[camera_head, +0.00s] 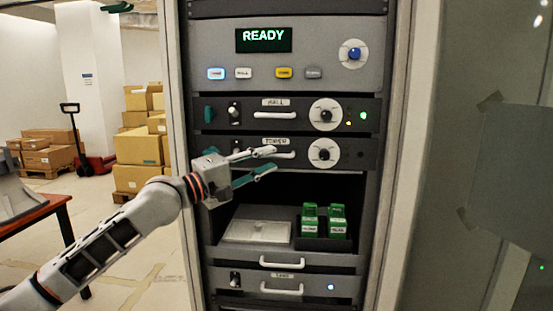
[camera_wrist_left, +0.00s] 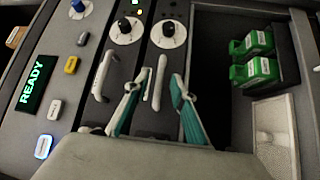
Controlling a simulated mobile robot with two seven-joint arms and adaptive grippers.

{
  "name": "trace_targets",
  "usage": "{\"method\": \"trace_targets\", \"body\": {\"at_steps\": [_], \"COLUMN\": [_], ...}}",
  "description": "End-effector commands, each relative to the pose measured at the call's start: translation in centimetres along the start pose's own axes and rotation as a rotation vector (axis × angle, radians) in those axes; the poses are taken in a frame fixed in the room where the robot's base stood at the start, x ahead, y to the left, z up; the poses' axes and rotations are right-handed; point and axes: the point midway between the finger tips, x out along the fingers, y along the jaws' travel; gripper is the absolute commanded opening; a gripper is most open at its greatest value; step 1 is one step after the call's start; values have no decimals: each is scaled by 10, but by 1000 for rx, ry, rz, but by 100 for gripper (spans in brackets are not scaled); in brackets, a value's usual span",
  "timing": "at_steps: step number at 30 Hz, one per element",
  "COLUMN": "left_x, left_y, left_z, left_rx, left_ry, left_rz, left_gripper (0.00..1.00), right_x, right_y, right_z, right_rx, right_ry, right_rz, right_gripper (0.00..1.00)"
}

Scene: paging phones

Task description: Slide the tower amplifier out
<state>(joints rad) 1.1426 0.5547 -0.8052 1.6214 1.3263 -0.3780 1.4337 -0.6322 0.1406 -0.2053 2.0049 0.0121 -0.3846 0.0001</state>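The tower amplifier (camera_head: 352,154) is a dark rack unit labelled TOWER, with a white bar handle (camera_head: 284,155) and a round dial. It sits in the rack below the similar HALL unit (camera_head: 290,116). My left gripper (camera_head: 268,161) is at the handle's left part, its teal-padded fingers apart. In the left wrist view the tower handle (camera_wrist_left: 160,82) lies between the two open fingers (camera_wrist_left: 157,88); I cannot tell whether they touch it. The amplifier's left part is partly hidden by the gripper. My right gripper is not in view.
Below is an open bay with a shelf holding a light tray (camera_head: 258,231) and green cartridges (camera_head: 310,224). Another handled unit (camera_head: 310,286) is lower. A panel reading READY (camera_head: 263,39) is on top. Rack side posts flank the units. Boxes (camera_head: 138,147) stand at left.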

Motion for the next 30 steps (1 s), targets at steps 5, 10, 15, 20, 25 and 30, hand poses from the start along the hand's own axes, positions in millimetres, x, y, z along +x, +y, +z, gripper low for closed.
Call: {"method": "trace_targets", "body": {"at_steps": [5,10,15,20,25,30], "left_x": [25,36,37,37,37,36], "left_y": [-2,-2,-1,-1,-1,3], "left_z": [0,0,0,0,0,1], "left_rx": [-2,0,1,1,1,3], "left_ry": [0,1,0,0,0,0], "left_rz": [0,-1,0,0,-1,1], "left_gripper": [25,25,25,12,0,0], "right_x": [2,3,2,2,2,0], "right_y": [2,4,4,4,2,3], "right_z": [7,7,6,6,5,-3], "right_rx": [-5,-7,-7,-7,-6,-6], "right_ry": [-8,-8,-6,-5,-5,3], "right_rz": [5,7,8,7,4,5], "right_gripper": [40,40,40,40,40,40]}}
